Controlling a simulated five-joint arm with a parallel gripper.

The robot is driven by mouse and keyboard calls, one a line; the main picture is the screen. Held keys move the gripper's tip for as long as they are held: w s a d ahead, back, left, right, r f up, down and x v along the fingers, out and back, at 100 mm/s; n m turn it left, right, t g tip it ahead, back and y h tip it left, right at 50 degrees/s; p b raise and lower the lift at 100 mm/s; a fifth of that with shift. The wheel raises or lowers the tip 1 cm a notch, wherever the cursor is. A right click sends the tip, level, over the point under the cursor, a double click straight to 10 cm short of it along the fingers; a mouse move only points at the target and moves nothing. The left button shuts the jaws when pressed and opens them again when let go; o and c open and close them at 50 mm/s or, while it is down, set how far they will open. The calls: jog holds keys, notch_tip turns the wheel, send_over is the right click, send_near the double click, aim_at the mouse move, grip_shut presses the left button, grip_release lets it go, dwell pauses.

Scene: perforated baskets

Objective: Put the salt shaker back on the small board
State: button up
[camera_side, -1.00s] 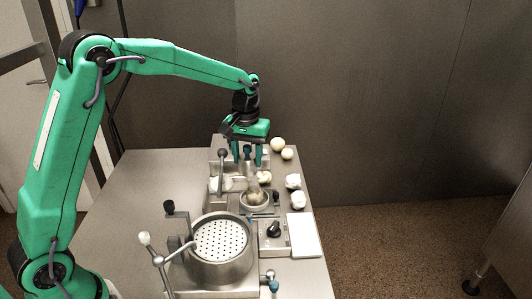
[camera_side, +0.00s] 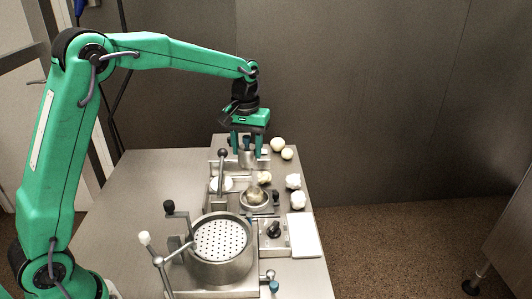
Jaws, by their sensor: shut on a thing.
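My gripper (camera_side: 248,150) points down over the far end of the steel table, its two green fingers on either side of a small grey metal cylinder with a dark top. I take this cylinder to be the salt shaker (camera_side: 248,158); the fingers are shut on it and cover part of its sides. Whether its base is clear of the surface behind it cannot be told. A flat white board (camera_side: 304,236), which I take to be the small board, lies at the right edge of the table, nearer the camera, with nothing on it.
A large perforated steel basket (camera_side: 221,240) stands at the front centre, with a lever handle (camera_side: 158,260) to its left. A small steel bowl (camera_side: 256,200), a knobbed box (camera_side: 273,234) and several pale round lumps (camera_side: 294,181) lie between. The table's left part (camera_side: 150,190) is clear.

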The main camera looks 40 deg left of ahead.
jog(key=d+f, duration=0.2)
jog(key=d, duration=0.7)
jog(key=w+d+f, duration=0.1)
jog(key=d+f, duration=0.1)
jog(key=d, duration=0.7)
jog(key=shift+d, duration=0.4)
jog(key=shift+f, duration=0.25)
jog(key=shift+f, duration=4.2)
jog(key=shift+f, duration=0.6)
jog(key=o, duration=1.1)
jog(key=shift+o, duration=0.2)
notch_tip(320, 180, up, 8)
jog(key=shift+r, duration=0.1)
